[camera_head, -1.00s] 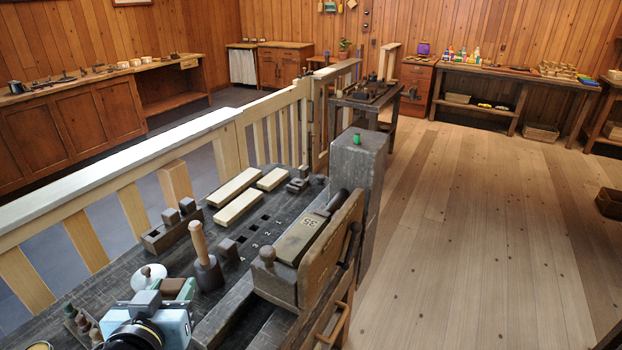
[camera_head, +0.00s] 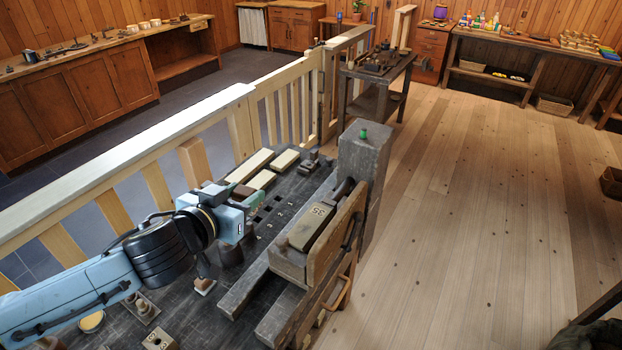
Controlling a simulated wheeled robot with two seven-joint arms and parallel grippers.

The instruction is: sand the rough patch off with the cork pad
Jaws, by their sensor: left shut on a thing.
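My left gripper (camera_head: 246,207) reaches in from the left over the dark workbench (camera_head: 262,268), with pale blue and green fingers. It is shut on a small brown block (camera_head: 243,192), which looks like the cork pad and is partly hidden by the fingers. It is held above the bench, left of the wooden vise (camera_head: 290,262). A worn block marked 35 (camera_head: 312,226) lies along the vise top. I cannot make out a rough patch. My right gripper is not in view.
Pale wooden bars (camera_head: 250,165) lie at the bench's far side by a slatted railing (camera_head: 160,187). A grey post with a green knob (camera_head: 363,134) stands beyond the vise. Small items lie at the near left, including a holed block (camera_head: 158,341).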

